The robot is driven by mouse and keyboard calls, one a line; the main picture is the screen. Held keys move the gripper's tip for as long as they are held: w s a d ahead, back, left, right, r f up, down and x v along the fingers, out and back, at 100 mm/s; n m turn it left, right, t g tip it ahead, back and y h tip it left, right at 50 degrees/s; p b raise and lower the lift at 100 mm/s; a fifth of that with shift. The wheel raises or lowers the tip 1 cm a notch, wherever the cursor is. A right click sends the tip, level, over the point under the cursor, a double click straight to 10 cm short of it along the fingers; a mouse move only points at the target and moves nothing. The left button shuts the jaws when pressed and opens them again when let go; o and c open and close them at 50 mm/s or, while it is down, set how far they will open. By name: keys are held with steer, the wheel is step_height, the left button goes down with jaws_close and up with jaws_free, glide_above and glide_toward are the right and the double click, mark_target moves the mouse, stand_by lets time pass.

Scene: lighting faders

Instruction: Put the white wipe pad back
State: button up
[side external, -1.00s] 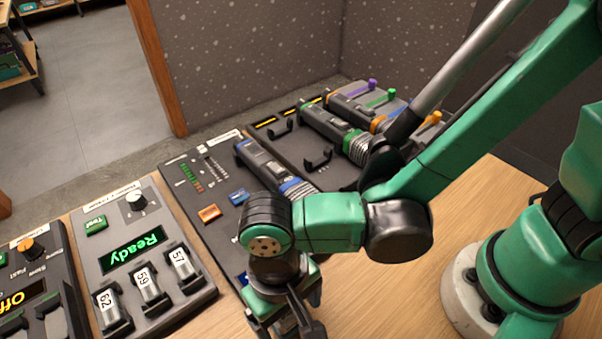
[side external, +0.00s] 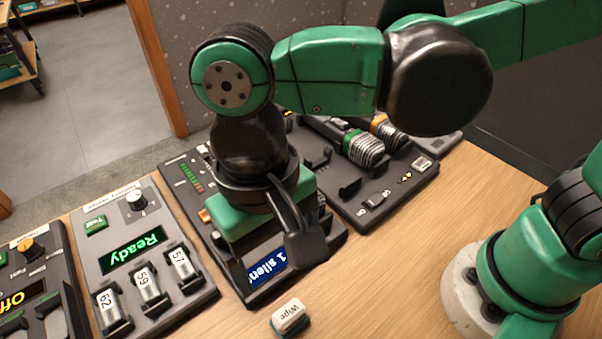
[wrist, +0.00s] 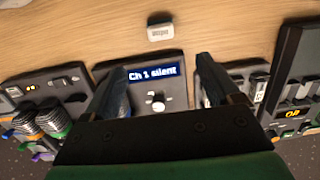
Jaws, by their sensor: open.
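The white wipe pad (side external: 290,317), marked "Wipe" and with a dark green underside, lies on the wooden table in front of the middle panel. It also shows in the wrist view (wrist: 160,32), beyond my fingertips. My gripper (side external: 288,248) is above the front of the middle panel, apart from the pad. In the wrist view my gripper (wrist: 157,75) has its two fingers wide apart with nothing between them. The panel's blue display (wrist: 153,72), reading "Ch 1 silent", shows between them. In the side view my wrist hides much of that panel.
A panel with a green "Ready" display (side external: 136,249) and several numbered holders stands left of the middle panel. Another panel (side external: 408,183) with microphones is to the right. Bare wooden table (side external: 400,270) lies right of the pad.

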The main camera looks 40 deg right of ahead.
steer(key=w+d+t, duration=0.4)
steer(key=d, duration=0.7)
steer(key=w+d+t, duration=0.4)
steer(key=d, duration=0.7)
steer(key=shift+d+r+t, duration=0.3)
steer(key=shift+r, duration=0.05)
